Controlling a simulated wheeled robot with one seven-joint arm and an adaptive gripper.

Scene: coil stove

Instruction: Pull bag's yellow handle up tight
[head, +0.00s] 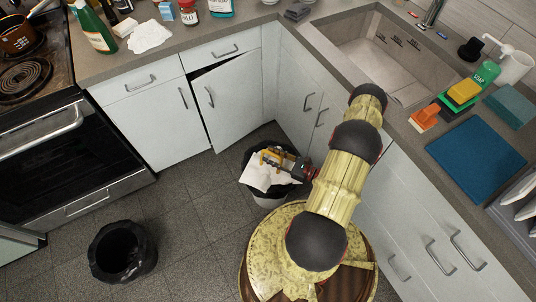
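A bin (268,200) with a black bag (253,157) over its rim stands in the corner below the cabinets in the head view. A white crumpled sheet (259,178) lies over its front and top. A small yellow piece (266,156), which looks like the bag's handle, shows at the top of the bin. My gripper (277,161) reaches in from the right, over the bin, at the yellow piece. Its fingers are small and dark here, so I cannot tell whether they are closed on the handle. My arm stands to the right of the bin.
A second, black-lined bin (122,250) stands on the floor at the left, apart from my arm. A white cabinet door (224,100) is slightly ajar behind the first bin. The stove (70,150) is at the left. The floor between the bins is clear.

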